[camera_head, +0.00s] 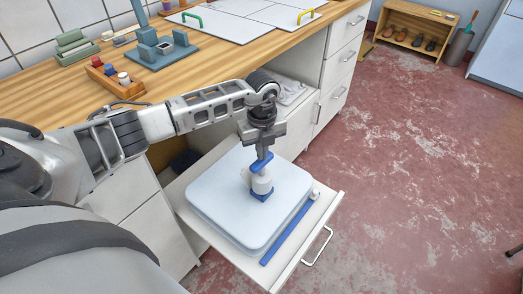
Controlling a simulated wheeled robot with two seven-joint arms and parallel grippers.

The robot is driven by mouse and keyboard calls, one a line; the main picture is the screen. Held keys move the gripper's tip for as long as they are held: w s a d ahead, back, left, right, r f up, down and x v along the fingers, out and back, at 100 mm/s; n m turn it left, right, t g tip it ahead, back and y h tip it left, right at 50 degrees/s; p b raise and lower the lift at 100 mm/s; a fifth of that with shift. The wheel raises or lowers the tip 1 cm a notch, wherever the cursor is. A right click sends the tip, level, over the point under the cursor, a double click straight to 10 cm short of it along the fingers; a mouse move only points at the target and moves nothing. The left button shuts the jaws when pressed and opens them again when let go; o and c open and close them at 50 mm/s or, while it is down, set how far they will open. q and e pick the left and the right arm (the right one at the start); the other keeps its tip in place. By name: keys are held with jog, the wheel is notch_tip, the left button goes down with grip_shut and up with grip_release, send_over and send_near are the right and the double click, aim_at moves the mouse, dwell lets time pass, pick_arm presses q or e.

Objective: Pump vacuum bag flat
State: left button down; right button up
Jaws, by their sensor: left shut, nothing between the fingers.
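A pale blue vacuum bag (240,212) lies in an open pull-out drawer (324,216) under the counter. It looks like a thick, rounded slab. A small pump with a white body (261,183) and blue parts stands upright on the bag. My left gripper (262,150) points down directly above the pump's blue top. It is shut with nothing between its fingers. Whether its tips touch the pump I cannot tell. My right gripper is not in view.
A blue bar (287,234) lies along the drawer's right side, near the drawer handle (318,246). The wooden counter (50,97) holds a blue stand (157,48) and a wooden tray (115,80). The red floor to the right is clear up to the shoe rack (414,29).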

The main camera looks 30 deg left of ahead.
aim_at(261, 165)
pick_arm(q)
jog(key=shift+f, duration=0.2)
jog(key=shift+f+b, duration=2.2)
jog(key=shift+f, duration=0.7)
jog(key=shift+r, duration=0.1)
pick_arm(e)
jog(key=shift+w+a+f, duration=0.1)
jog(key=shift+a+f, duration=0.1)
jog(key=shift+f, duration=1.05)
pick_arm(q)
jog(key=shift+r, duration=0.1)
jog(key=shift+r+p, duration=2.15)
jog(key=shift+r, duration=0.1)
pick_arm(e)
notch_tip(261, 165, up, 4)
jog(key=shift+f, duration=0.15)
